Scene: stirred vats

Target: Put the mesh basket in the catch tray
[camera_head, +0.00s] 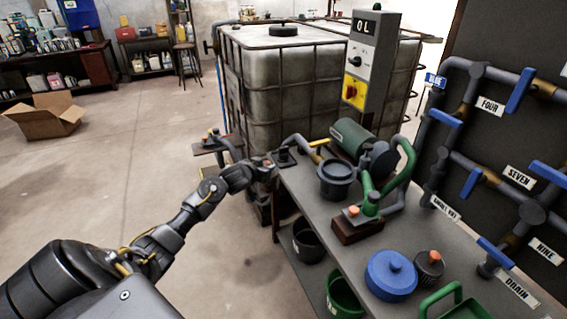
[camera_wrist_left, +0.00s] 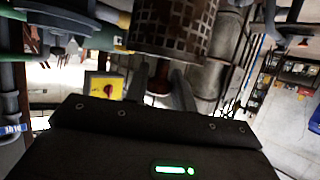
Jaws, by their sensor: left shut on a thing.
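The mesh basket (camera_wrist_left: 172,30) fills the top middle of the left wrist view as a brownish cylinder with square holes. My left gripper (camera_wrist_left: 160,85) is shut on its reddish-brown knob. In the head view, my left gripper (camera_head: 266,163) is stretched out beside the bench's far left corner, in front of the caged tank. The held basket is hard to make out there. I cannot tell for sure which thing is the catch tray; a green open-topped thing with a handle (camera_head: 455,300) is cut off at the lower right. My right gripper is not in view.
The grey bench (camera_head: 330,222) carries a dark pot (camera_head: 336,180), a green pump (camera_head: 372,200), a blue lidded pot (camera_head: 390,275) and a dark cup with an orange knob (camera_head: 429,266). Valved pipes line the right. The floor at left is open, with a cardboard box (camera_head: 50,116).

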